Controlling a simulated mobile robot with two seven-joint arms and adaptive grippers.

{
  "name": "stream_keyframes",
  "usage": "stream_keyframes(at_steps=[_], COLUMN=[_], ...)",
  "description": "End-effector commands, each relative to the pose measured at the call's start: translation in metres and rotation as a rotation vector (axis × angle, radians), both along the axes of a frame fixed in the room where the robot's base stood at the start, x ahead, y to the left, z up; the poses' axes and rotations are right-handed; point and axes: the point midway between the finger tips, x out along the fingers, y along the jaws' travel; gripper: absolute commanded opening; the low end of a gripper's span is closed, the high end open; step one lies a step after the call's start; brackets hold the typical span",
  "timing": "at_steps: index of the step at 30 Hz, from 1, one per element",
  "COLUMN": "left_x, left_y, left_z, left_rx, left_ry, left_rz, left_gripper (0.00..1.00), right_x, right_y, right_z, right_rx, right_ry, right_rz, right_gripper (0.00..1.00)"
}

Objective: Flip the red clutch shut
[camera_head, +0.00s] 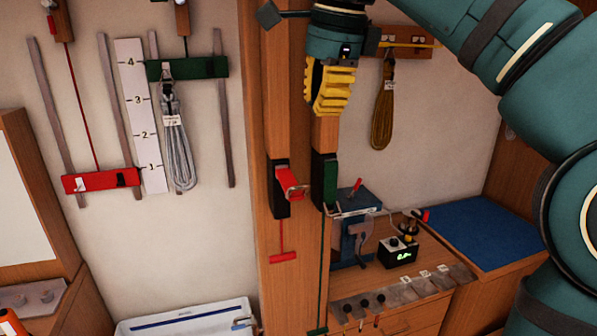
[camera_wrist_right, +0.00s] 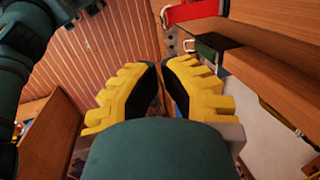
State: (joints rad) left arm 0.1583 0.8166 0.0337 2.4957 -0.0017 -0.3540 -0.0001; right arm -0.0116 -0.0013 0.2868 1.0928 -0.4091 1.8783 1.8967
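The red clutch (camera_head: 290,184) is on the wooden post, in a black body. Its red lever stands out from the body, tilted towards the lower right. A green clutch (camera_head: 329,181) beside it on the right lies flat against its body. My right gripper (camera_head: 330,100) hangs above the two clutches, pointing down and apart from both. Its yellow fingers are together and hold nothing; in the right wrist view the fingertips (camera_wrist_right: 160,68) nearly meet. I cannot make out the red clutch in the wrist view. My left gripper is not in view.
A red block (camera_head: 100,180) and a green block (camera_head: 187,68) sit on wall rails at the left. Coiled lines (camera_head: 178,145) hang from hooks. A blue machine (camera_head: 353,230) and a black display box (camera_head: 398,253) stand at the post's right. A white bin (camera_head: 190,322) is below left.

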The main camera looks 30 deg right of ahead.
Motion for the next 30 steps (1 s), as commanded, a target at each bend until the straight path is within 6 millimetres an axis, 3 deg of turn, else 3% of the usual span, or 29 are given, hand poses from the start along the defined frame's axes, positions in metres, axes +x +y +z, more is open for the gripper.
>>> stream_keyframes(at_steps=[8, 13, 30], left_x=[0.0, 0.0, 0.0], left_y=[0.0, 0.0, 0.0], left_z=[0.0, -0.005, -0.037], left_rx=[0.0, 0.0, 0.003], left_ry=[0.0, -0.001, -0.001], left_rz=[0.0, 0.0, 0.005], left_gripper=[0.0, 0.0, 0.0], right_x=[0.001, 0.003, 0.027], right_y=[0.0, 0.0, 0.001], right_z=[-0.001, -0.011, -0.111], right_rx=[0.0, -0.001, 0.0], right_ry=[0.001, 0.003, 0.003], right_rz=[0.001, 0.001, 0.001], right_gripper=[0.0, 0.0, 0.0])
